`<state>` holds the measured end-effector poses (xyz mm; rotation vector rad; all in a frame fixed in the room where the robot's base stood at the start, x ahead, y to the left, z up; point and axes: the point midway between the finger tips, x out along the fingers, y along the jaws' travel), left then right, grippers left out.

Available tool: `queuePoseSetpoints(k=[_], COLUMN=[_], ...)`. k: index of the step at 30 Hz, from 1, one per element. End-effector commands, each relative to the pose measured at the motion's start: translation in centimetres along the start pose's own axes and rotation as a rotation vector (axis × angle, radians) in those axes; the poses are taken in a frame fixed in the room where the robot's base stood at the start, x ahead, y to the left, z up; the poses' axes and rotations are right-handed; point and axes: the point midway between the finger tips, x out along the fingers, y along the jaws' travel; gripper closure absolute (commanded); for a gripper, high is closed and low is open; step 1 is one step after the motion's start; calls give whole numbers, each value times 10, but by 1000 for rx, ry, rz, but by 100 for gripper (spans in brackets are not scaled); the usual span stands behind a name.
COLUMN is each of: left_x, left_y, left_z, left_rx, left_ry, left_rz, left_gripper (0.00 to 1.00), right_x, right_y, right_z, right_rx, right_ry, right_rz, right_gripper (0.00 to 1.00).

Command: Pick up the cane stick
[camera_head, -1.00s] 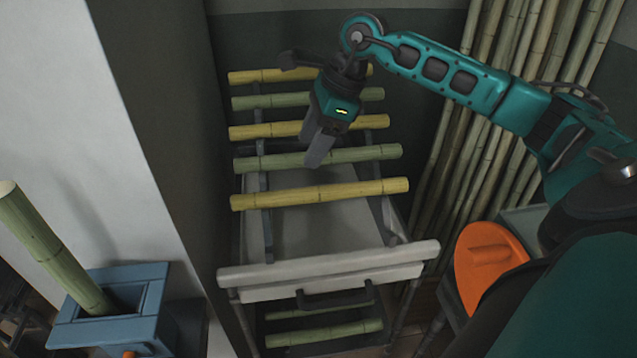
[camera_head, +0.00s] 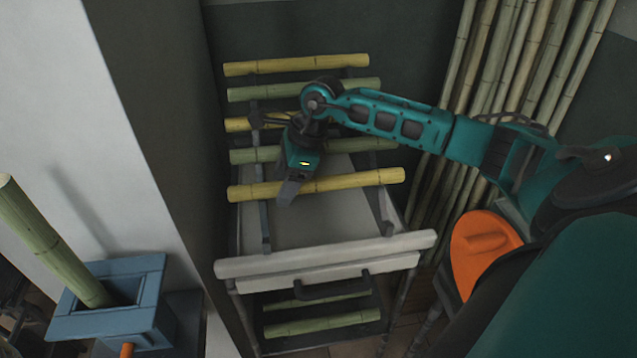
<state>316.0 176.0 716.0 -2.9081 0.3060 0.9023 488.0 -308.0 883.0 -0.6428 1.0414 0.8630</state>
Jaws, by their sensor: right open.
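Several cane sticks lie across a rack, one behind another. The nearest cane stick (camera_head: 355,181) is yellow and spans the rack's width. Behind it is a green cane stick (camera_head: 250,156), partly hidden by my arm, then a yellow one (camera_head: 238,125). A green stick (camera_head: 350,87) and a yellow stick (camera_head: 300,64) lie furthest back. My right gripper (camera_head: 290,190) is open and points down at the nearest yellow stick, left of its middle. Its fingers overlap the stick in the picture; I cannot tell whether they touch it. My left gripper is not in view.
The rack has a pale drawer front (camera_head: 330,256) with a dark handle, and more green canes (camera_head: 325,323) below. A blue box (camera_head: 108,312) at the left holds an upright, tilted green cane (camera_head: 45,245). Tall canes (camera_head: 530,60) lean at the back right. An orange part (camera_head: 483,248) is at the right.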

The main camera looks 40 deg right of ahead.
Motion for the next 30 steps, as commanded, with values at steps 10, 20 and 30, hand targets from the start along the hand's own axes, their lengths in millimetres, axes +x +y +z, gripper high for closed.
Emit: queuePoseSetpoints(k=[10,20,30], left_x=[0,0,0], left_y=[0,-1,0], left_z=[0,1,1], left_rx=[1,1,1], left_ry=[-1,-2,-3], left_rz=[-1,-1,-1], left_gripper=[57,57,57], right_x=[3,2,2], right_y=[0,0,0], right_z=[0,0,0], right_rx=[0,0,0], right_ry=[-1,-1,-1], right_rz=[-1,-1,-1], right_gripper=[43,74,100])
